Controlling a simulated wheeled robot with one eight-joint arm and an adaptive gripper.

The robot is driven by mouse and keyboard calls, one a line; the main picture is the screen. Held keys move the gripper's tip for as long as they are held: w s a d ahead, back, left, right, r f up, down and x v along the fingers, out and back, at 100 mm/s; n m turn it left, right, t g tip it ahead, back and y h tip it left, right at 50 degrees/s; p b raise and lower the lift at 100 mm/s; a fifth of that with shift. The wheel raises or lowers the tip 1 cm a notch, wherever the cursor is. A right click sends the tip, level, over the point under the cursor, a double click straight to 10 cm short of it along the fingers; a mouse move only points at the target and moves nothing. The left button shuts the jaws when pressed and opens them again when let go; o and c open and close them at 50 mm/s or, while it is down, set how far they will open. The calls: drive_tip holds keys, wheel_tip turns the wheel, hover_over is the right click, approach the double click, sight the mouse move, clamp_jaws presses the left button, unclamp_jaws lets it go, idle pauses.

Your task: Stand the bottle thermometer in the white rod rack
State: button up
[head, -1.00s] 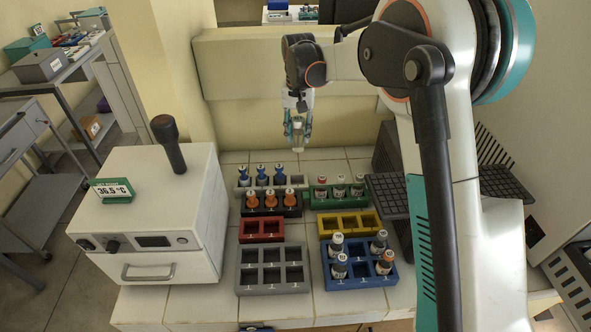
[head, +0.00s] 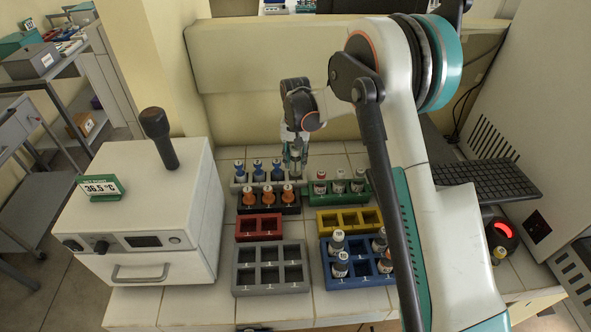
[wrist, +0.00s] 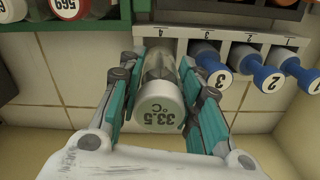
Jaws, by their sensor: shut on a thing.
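The bottle thermometer (wrist: 160,112), a clear tube with a pale cap reading 33.5 °C, is held between both teal fingers of my gripper (wrist: 162,88). The white rod rack (wrist: 225,33) has blue-capped rods in positions 1, 2 and 3. The thermometer is in line with position 4, at the rack's end. Its lower end is hidden, so I cannot tell whether it is in the hole. In the head view my gripper (head: 295,152) points down over the right end of the white rack (head: 268,184).
A green rack (head: 345,198) with vials stands close to the right. A black rack (head: 268,209) of orange-capped pieces is in front. Red (head: 258,239), yellow (head: 330,229), grey (head: 270,288) and blue (head: 350,283) racks lie nearer. A white box (head: 150,205) stands left; a wall is behind.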

sight(296, 168)
drive_tip(key=shift+f+b, duration=0.35)
drive_tip(key=shift+f, duration=1.85)
drive_tip(key=shift+f, duration=0.15)
drive_tip(key=o, duration=0.8)
